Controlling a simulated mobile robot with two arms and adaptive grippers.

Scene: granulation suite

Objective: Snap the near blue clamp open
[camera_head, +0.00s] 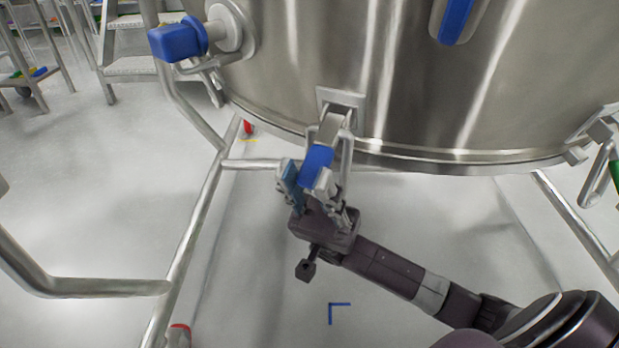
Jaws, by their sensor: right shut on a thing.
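The near blue clamp (317,162) hangs from a bracket on the lower wall of the large steel vessel (345,60), near its bottom rim. Its blue lever points downward, with a metal bail beside it. My right gripper (317,188) reaches in from the lower right and is shut on the blue lever from below. One finger is left of the lever and the other is right of it. The lever's lower end is partly hidden by the fingers. My left gripper is not in view.
A blue-handled valve (178,40) sticks out at the upper left of the vessel. Another blue handle (457,18) is at the top right and a green-handled clamp (615,172) at the right edge. Steel frame tubes (190,235) run below the vessel. The floor is mostly clear.

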